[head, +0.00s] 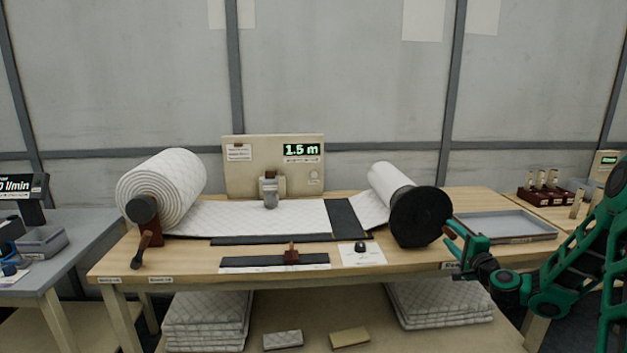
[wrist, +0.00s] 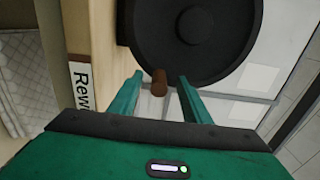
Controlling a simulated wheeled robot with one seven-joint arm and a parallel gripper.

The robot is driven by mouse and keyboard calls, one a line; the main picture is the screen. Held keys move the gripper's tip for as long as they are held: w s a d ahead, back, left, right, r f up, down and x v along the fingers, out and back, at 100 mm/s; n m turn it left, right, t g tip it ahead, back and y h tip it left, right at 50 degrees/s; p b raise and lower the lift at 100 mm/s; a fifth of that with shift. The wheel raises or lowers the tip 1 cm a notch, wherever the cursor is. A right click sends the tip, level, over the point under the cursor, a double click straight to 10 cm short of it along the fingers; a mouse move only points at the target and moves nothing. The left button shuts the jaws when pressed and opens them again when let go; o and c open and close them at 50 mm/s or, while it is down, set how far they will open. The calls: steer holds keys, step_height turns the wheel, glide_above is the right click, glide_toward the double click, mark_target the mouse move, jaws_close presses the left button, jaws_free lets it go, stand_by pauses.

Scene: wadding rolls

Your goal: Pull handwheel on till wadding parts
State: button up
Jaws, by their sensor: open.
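The black handwheel (head: 420,217) is on the near end of the right roll (head: 388,182); it fills the top of the wrist view (wrist: 196,38). Its brown knob (wrist: 159,82) lies between the fingertips of my gripper (wrist: 160,80), which is open; contact cannot be told. In the head view my gripper (head: 455,238) is just right of the wheel. White quilted wadding (head: 235,217) runs from the large left roll (head: 163,188) across the bench to a dark strip (head: 349,219); a white piece continues beyond it to the right roll. The display (head: 301,150) reads 1.5 m.
The wooden bench (head: 200,262) carries a dark bar with a brown block (head: 291,255) and a paper sheet with a black object (head: 360,247) at its front. A grey tray (head: 505,227) lies right of the handwheel. Folded wadding stacks (head: 205,320) are below.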

steer(key=s, duration=1)
steer(key=shift+d, duration=0.2)
stand_by(0.3)
steer(key=s+a+f+n+g+y, duration=0.1)
steer(key=s+a+n+g+y, duration=0.15)
steer(key=a+n, duration=0.35)
steer(key=s+a+f+n+g+y, duration=0.1)
steer(key=s+a+n+g+y, duration=0.2)
steer(key=a, duration=0.5)
steer(key=s+d+r+g+h, duration=0.2)
steer(key=s+g, duration=0.2)
steer(key=s, duration=0.8)
steer(key=s+d+r+n+g+h, duration=0.1)
steer(key=s+g, duration=0.3)
steer(key=s, duration=0.9)
steer(key=s+d+r+n+g+h, duration=0.1)
steer(key=s+d+r+g+h, duration=0.2)
steer(key=s, duration=1)
steer(key=shift+d+g, duration=0.2)
steer(key=shift+g, duration=0.55)
